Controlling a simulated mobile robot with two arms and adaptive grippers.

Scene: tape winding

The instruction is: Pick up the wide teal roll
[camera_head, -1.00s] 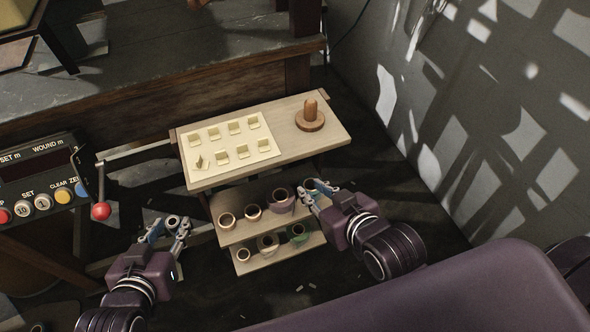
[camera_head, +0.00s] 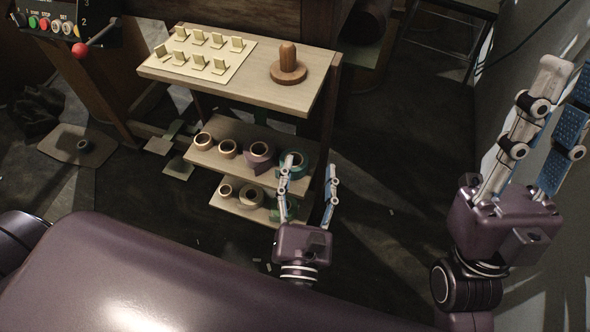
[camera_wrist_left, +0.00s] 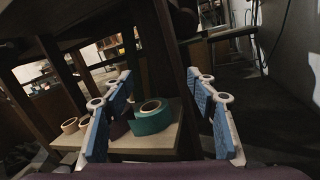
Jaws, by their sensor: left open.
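The wide teal roll (camera_head: 298,168) lies at the right end of the upper of two low shelves, partly hidden behind one finger of my left gripper (camera_head: 310,168). In the left wrist view the teal roll (camera_wrist_left: 152,120) sits near the shelf edge, ahead of my fingers and closer to the left one. My left gripper (camera_wrist_left: 165,115) is open and empty, its fingers spread at the shelf's right end. My right gripper (camera_head: 543,85) is raised at the far right, fingers apart, with nothing between them.
A purple roll (camera_head: 260,154) stands beside the teal one, with smaller tan rolls (camera_head: 228,148) further left. The lower shelf holds more rolls, including a green one (camera_head: 283,208). Above is a wooden top (camera_head: 240,86) with a peg (camera_head: 288,65). Floor right of the shelves is clear.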

